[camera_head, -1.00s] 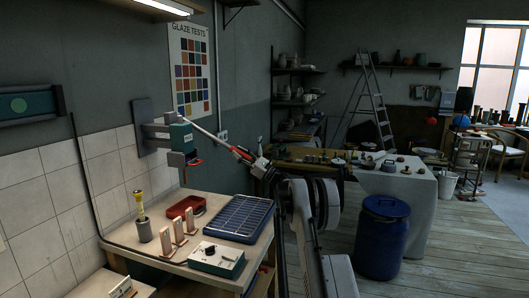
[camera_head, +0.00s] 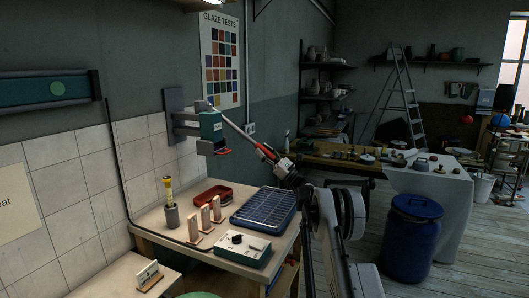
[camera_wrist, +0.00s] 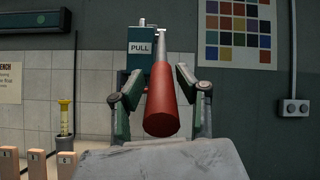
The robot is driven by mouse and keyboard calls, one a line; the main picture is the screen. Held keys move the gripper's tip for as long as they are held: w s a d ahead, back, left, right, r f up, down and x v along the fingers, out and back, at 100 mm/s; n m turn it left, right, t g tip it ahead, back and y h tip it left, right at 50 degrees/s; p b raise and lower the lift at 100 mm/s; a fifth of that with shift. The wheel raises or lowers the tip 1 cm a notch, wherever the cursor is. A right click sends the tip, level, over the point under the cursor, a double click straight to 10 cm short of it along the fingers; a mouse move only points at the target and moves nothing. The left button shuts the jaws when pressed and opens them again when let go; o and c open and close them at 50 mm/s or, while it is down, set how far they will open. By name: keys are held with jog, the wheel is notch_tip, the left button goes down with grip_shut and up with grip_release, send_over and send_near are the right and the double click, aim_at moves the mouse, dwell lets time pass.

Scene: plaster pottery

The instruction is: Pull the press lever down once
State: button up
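The green press (camera_head: 211,128) is mounted on the wall above the bench, and its PULL label (camera_wrist: 140,47) reads clearly in the wrist view. Its lever (camera_head: 236,126) is a pale rod with a red grip (camera_wrist: 161,112). The lever slopes down from the press towards me. My gripper (camera_head: 273,157) is at the lever's outer end. In the wrist view my gripper (camera_wrist: 161,78) has one finger on either side of the red grip, close against it; the contact itself is hard to see.
Below the press, the bench (camera_head: 177,239) holds a red tray (camera_head: 213,193), a blue ribbed tray (camera_head: 263,210), a control box (camera_head: 244,250), several upright tiles and a cup with a yellow tool (camera_head: 171,205). A blue barrel (camera_head: 412,239) stands right of my arm.

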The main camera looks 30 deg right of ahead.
jog(key=shift+o, duration=0.6)
jog(key=v, duration=1.2)
jog(key=shift+c, duration=0.3)
